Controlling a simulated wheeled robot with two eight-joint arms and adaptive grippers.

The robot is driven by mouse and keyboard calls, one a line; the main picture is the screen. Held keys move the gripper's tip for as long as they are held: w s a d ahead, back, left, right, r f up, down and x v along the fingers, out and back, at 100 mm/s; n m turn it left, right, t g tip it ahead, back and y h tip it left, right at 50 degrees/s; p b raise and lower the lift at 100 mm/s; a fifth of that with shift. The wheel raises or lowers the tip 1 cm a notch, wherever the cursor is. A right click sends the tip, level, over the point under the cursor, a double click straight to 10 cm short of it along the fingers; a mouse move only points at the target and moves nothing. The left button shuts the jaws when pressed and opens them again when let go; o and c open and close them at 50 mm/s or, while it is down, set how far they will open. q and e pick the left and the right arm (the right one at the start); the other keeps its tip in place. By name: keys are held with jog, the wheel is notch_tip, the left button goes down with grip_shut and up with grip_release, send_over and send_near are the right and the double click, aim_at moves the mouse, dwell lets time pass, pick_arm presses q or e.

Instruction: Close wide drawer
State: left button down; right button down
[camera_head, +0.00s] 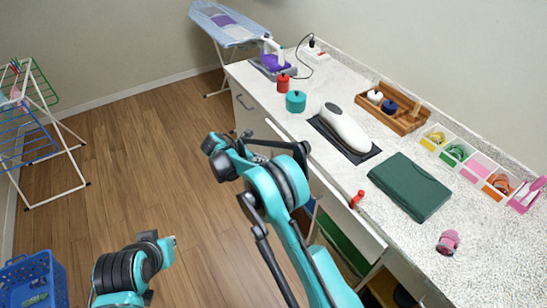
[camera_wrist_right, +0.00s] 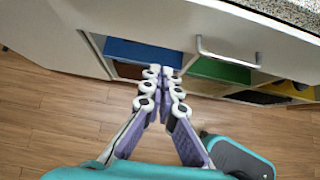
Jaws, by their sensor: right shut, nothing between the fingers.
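The wide drawer has a white front (camera_head: 347,222) below the speckled countertop, partly hidden behind my right arm in the head view. In the right wrist view its front (camera_wrist_right: 130,22) spans the top, with a metal bar handle (camera_wrist_right: 228,53) right of my fingers. I cannot tell how far it stands out. My right gripper (camera_wrist_right: 161,72) is shut and empty, its fingertips just below the drawer front's lower edge in the picture; contact cannot be judged. My left arm is at the bottom left of the head view, away from the drawer; its gripper's fingers are not clear.
Blue (camera_wrist_right: 145,52) and green (camera_wrist_right: 218,71) bins sit in the shelves under the drawer. The countertop (camera_head: 400,150) holds an iron, a green folded cloth and several small items. A drying rack (camera_head: 40,130) and blue basket (camera_head: 30,280) stand left. Floor between is clear.

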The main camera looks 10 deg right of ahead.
jog(key=w+d+f+b, duration=0.3)
jog(key=d+f, duration=0.3)
jog(key=d, duration=0.4)
jog(key=shift+w+f+b, duration=0.25)
jog(key=shift+w+b, duration=0.05)
jog(key=shift+b, duration=0.1)
jog(key=d, duration=0.1)
jog(key=w+d, duration=0.1)
jog(key=d, duration=0.2)
jog(key=shift+w+d, duration=0.3)
